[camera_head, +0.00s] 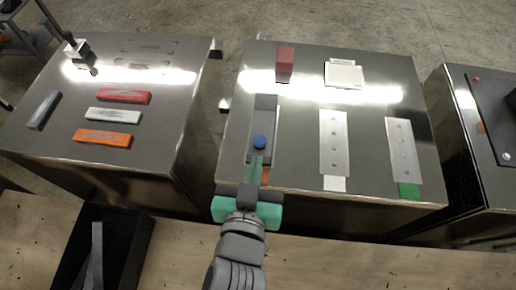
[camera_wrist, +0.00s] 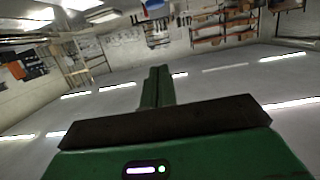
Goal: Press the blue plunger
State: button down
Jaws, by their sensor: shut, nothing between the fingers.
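The blue plunger (camera_head: 260,142) is a small round blue knob on a dark grey plate (camera_head: 265,105) on the middle metal table. My gripper (camera_head: 255,162) is shut and empty, its green fingers pointing up the picture. In the head view the fingertips overlap the plate just below the plunger; whether they touch it I cannot tell. In the wrist view the closed fingers (camera_wrist: 157,85) point toward a wall and floor, and no plunger shows there.
Two light plates (camera_head: 333,145) (camera_head: 402,150) lie right of the plunger. A red block (camera_head: 285,62) and a white square piece (camera_head: 344,74) lie behind. The left table (camera_head: 70,140) holds red, white and orange bars. A black bin (camera_head: 80,240) stands at lower left.

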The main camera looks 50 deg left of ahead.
jog(key=shift+s+a+f, duration=0.15)
jog(key=shift+s+f, duration=0.15)
jog(key=shift+f, duration=0.1)
jog(key=shift+f, duration=0.1)
jog(key=b, duration=0.3)
send_over(258, 145)
jog(key=shift+s+d+f, duration=0.1)
jog(key=shift+d+f, duration=0.05)
jog(key=shift+f, duration=0.45)
jog(key=shift+s+d+f, duration=0.1)
jog(key=shift+f, duration=0.45)
jog(key=f, duration=0.3)
jog(key=shift+s+d, duration=0.15)
jog(key=shift+s, duration=0.05)
jog(key=shift+f, duration=0.45)
jog(key=shift+w, duration=0.1)
